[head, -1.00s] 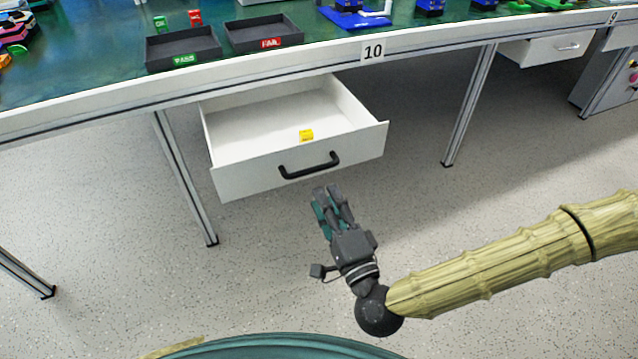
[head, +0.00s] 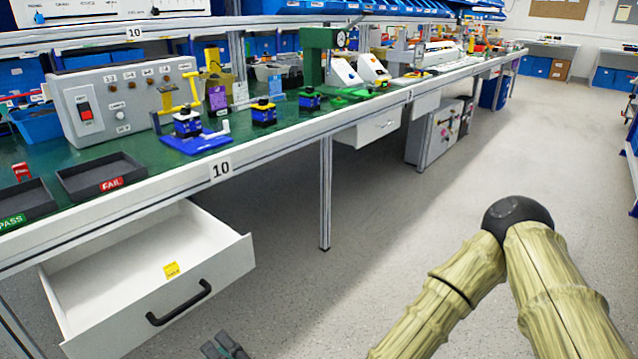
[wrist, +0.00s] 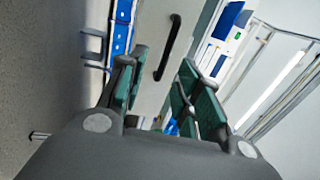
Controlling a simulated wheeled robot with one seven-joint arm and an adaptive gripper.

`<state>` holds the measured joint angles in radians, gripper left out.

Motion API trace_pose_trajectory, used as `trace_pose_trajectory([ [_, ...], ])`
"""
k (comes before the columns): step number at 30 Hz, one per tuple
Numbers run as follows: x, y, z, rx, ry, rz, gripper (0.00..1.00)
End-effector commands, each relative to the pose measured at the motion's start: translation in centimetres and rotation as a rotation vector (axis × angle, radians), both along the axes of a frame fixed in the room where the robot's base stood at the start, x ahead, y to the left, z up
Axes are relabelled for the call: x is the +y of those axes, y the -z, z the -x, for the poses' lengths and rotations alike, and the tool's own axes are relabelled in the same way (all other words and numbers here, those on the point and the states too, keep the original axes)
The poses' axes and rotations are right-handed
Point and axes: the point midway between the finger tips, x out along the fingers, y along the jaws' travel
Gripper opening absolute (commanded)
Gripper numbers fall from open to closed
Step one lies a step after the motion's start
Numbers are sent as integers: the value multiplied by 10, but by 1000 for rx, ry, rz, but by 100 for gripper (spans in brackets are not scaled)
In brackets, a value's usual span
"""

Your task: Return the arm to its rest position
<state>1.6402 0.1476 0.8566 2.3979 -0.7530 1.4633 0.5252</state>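My gripper (head: 225,347) shows at the bottom edge of the head view, in front of and below the open white drawer (head: 215,265); most of it is cut off there. In the wrist view my gripper (wrist: 163,60) has its two green-padded fingers spread apart with nothing held between them. The drawer's black handle (wrist: 168,47) shows beyond the fingers, apart from them. My arm's elbow is bent at the lower right of the head view, over the floor.
The drawer holds a small yellow piece (head: 172,270). Above it, the workbench edge (head: 290,143) carries FAIL (head: 110,175) and PASS (head: 25,205) trays, a grey control box (head: 118,105) and blue fixtures (head: 195,140). A bench leg (head: 325,200) stands mid-view.

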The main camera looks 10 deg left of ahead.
Motion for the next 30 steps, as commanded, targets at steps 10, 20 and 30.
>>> trace_pose_trajectory([
  [10,-60,154,26,68,-91,509,34],
  [20,-193,285,63,192,-210,1026,34],
  [30,-352,346,103,378,-322,1439,34],
])
